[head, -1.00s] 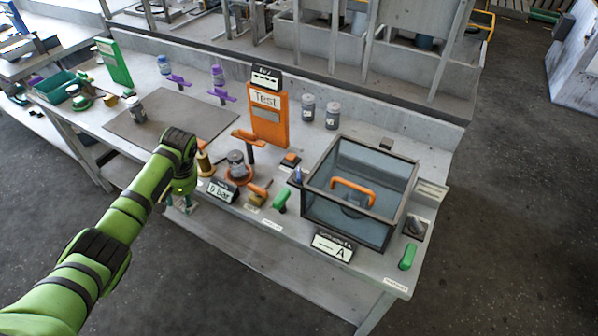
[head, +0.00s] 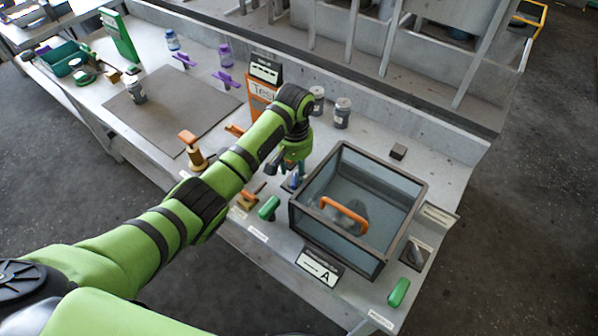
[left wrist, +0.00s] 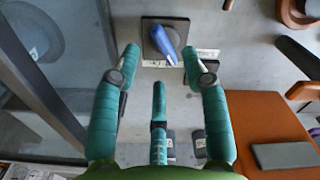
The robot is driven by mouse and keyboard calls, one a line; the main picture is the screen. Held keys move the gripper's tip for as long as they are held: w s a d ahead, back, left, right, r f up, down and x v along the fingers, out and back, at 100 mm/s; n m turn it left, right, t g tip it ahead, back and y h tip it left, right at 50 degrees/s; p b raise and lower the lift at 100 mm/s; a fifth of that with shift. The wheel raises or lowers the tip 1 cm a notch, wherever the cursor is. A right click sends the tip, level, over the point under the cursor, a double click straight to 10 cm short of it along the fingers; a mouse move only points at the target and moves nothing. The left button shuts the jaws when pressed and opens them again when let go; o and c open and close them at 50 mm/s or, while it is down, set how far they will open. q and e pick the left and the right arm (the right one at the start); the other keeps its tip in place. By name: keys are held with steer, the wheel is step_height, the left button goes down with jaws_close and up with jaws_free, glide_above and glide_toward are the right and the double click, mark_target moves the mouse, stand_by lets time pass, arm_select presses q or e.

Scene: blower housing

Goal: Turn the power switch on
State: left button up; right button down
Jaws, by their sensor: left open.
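A switch with a blue lever knob (left wrist: 165,42) on a dark square plate sits on the bench, at top centre in the left wrist view. In the head view its plate (head: 289,185) is mostly hidden by my left gripper (head: 292,168), beside the glass box. In the left wrist view my left gripper (left wrist: 160,56) is open, its teal fingers apart on either side of the knob. I cannot tell the exact gap to it. Another rotary switch (head: 415,254) with a grey knob is right of the box. The labels are too small to read. My right gripper is not in view.
The dark-framed glass box (head: 335,238) with an orange handle stands close right of my gripper. An orange "Test" panel (head: 258,88) is behind my arm. Green handles (head: 399,292) and grey jars (head: 342,113) stand nearby. A grey mat (head: 165,105) lies left.

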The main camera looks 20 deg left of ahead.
mark_target(293, 180)
arm_select(q)
steer(key=f, duration=0.3)
steer(key=shift+s+f, duration=0.2)
steer(key=shift+f, duration=0.05)
steer(key=shift+w+f, duration=0.1)
steer(key=shift+f, duration=0.35)
jaws_close()
steer(key=m+p, duration=0.2)
steer(key=m, duration=0.2)
steer(key=shift+a+p, duration=0.1)
steer(key=shift+p, duration=0.2)
steer(key=m+p, duration=0.1)
steer(key=m, duration=0.3)
steer(key=shift+a, duration=0.1)
steer(key=shift+a+m, duration=0.1)
steer(key=shift+m, duration=1.8)
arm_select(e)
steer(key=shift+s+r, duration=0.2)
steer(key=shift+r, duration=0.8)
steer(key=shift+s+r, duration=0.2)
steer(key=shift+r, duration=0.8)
